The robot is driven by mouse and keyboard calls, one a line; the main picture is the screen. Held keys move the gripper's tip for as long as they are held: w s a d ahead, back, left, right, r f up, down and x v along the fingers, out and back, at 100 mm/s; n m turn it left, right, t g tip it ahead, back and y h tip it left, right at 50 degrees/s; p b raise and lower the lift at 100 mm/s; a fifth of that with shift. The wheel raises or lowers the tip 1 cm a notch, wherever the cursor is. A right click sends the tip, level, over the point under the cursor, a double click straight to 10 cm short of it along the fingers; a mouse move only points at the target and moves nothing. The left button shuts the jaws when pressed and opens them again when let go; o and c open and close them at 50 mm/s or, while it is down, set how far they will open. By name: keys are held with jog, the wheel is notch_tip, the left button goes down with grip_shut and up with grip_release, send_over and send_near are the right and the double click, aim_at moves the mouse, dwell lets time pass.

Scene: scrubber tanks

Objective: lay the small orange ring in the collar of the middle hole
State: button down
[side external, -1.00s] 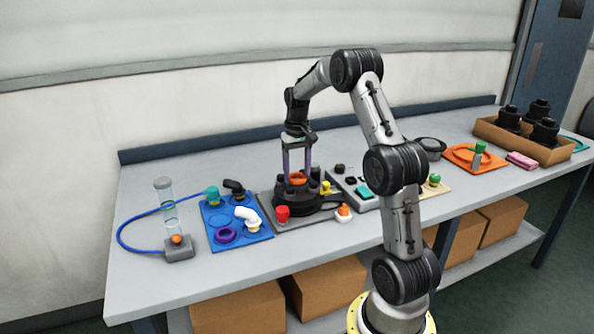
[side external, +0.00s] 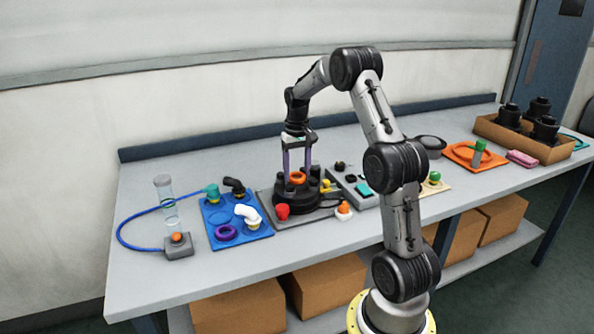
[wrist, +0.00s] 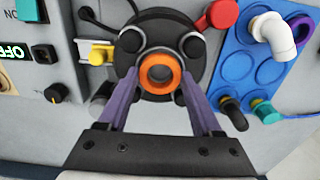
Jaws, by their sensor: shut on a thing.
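The small orange ring (wrist: 160,74) is between the tips of my gripper's purple fingers (wrist: 160,80) in the wrist view. My gripper is shut on it. In the side external view the orange ring (side external: 298,177) is low between the fingers, over the middle of the round black tank unit (side external: 296,199). In the wrist view the ring looks roughly centred on this black unit (wrist: 160,25), with dark round posts around it. The middle hole's collar is mostly hidden under the ring. I cannot tell whether the ring touches it.
A red knob (side external: 282,211) and a yellow fitting (side external: 325,186) stand close to the black unit. A blue tray (side external: 213,233) with pipe elbows and a purple ring (side external: 226,233) lies to the left. A grey box (side external: 352,184) with a teal part sits on the right.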

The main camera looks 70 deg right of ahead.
dwell(0.3)
grip_release()
dwell(0.6)
notch_tip(320, 180, up, 7)
dwell(0.9)
dwell(0.5)
